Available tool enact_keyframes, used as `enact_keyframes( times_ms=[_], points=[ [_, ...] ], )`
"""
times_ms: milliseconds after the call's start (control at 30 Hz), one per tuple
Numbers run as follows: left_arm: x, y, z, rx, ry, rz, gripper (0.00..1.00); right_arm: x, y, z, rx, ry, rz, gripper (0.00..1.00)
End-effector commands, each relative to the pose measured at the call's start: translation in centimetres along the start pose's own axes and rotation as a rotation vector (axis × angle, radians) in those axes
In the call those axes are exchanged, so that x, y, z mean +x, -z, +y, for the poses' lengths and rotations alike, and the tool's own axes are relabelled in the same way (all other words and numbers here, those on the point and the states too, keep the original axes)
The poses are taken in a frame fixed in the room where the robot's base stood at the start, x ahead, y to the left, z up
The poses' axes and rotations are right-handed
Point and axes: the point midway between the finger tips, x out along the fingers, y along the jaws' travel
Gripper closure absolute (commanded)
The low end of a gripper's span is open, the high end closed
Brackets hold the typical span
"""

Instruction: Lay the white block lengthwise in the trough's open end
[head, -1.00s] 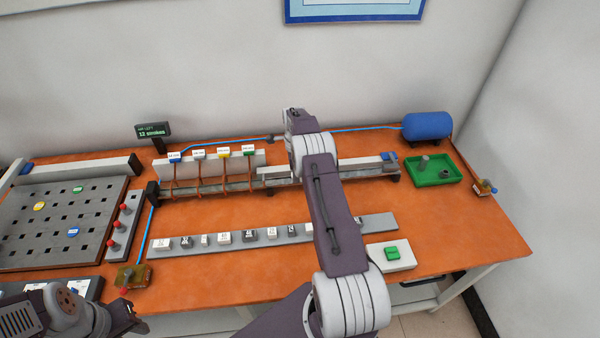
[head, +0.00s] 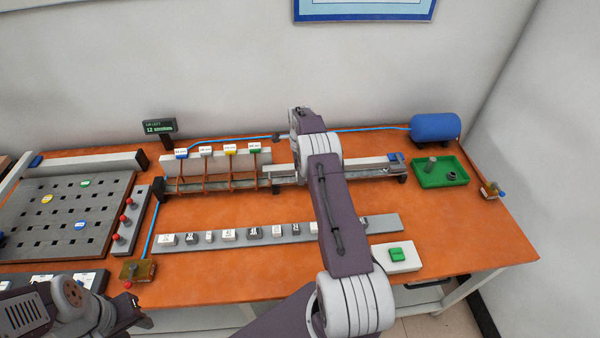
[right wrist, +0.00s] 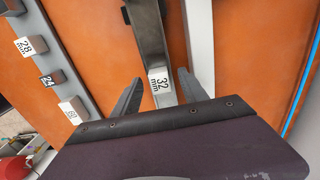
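The trough (head: 372,173) is a long metal channel along the back of the table; it also shows in the right wrist view (right wrist: 149,35). A white block marked 32 mm (right wrist: 161,86) lies at the near end of the channel in the right wrist view, lined up with it. My right gripper (right wrist: 160,77) is open, one finger on each side of the block, with gaps showing. Whether the block rests fully on the trough floor is hard to tell. In the head view my right arm hides the block. My left gripper (head: 132,314) is low at left, away from the trough.
A grey strip (head: 384,226) holds several marked blocks in front of the trough. A green tray (head: 428,179), blue tank (head: 435,127) and green button (head: 396,254) are at right. Orange table between strip and trough is clear.

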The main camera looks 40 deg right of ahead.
Motion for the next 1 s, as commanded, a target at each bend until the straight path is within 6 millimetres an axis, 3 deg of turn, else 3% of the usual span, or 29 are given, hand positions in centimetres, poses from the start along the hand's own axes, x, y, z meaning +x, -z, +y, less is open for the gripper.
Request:
enact_keyframes(
  times_ms=[300,700,1000],
  points=[
    [0.1,0.0,0.0,0.000,0.000,0.000,0.64,-0.4,0.0,0.0,0.000,0.001,0.000,0.50],
    [1.0,-0.1,0.0,0.000,0.000,0.000,0.64,-8.1,0.0,-0.1,0.000,0.001,0.000,0.50],
    [1.0,-0.1,0.0,0.000,0.000,0.000,0.64,-9.1,0.0,0.0,0.000,-0.001,0.000,0.50]
  ],
)
